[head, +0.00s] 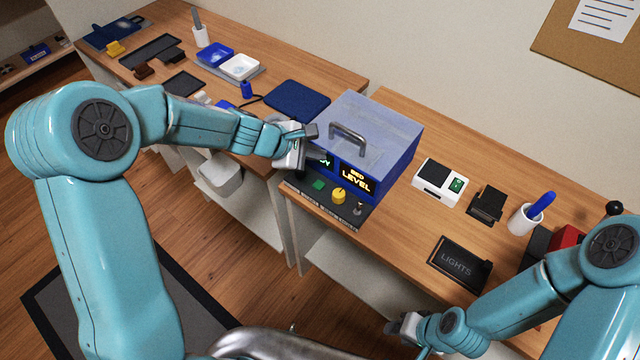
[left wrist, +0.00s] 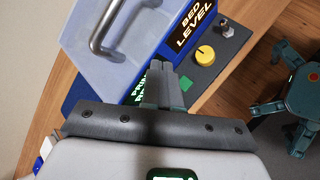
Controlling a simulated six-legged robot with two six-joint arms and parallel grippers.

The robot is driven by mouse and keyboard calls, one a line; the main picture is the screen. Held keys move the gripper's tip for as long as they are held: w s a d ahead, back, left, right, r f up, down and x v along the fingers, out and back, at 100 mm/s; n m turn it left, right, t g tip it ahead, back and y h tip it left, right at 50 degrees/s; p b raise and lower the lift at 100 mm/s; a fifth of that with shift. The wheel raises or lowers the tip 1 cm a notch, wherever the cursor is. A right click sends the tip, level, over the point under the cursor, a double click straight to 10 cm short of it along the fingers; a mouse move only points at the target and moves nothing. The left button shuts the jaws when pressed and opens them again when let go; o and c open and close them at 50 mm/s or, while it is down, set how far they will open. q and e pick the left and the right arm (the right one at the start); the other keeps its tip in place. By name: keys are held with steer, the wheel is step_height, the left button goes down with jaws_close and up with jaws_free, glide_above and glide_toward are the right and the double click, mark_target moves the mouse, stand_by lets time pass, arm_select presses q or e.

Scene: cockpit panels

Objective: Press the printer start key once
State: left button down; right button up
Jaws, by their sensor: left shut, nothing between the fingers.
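The printer is a blue box (head: 397,160) with a clear lid and a grey handle. Its front has a lit BED LEVEL display and a second green-lettered display, partly hidden by my left gripper. A dark control panel at its foot carries a green key (head: 319,184), a yellow knob (head: 338,195) and a small metal toggle. My left gripper (head: 316,146) is shut and empty in front of the printer's left side, above the green key. In the left wrist view, its fingers (left wrist: 162,84) lie just beside the green key (left wrist: 186,83); contact cannot be told. My right gripper (head: 405,327) is low near the bench's front edge; its jaws are unclear.
Right of the printer are a white device (head: 440,182) with a green switch, a black holder (head: 487,205), a white cup (head: 525,219) with a blue handle and a LIGHTS plate (head: 460,263). Blue and white trays stand on the left bench. A gap separates the benches.

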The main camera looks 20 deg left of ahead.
mark_target(316, 186)
arm_select(q)
step_height(316, 186, down, 8)
steer(key=b, duration=0.7)
steer(key=shift+w+a+f, duration=0.1)
steer(key=shift+f, duration=0.1)
steer(key=shift+f+b, duration=0.25)
steer(key=shift+b, duration=0.15)
stand_by(1.2)
steer(key=shift+f+b, duration=0.4)
steer(key=shift+b, duration=0.1)
steer(key=shift+f+b, duration=0.45)
steer(key=shift+b, duration=0.05)
stand_by(0.4)
steer(key=shift+r, duration=0.1)
steer(key=shift+r+p, duration=0.75)
steer(key=shift+r, duration=0.05)
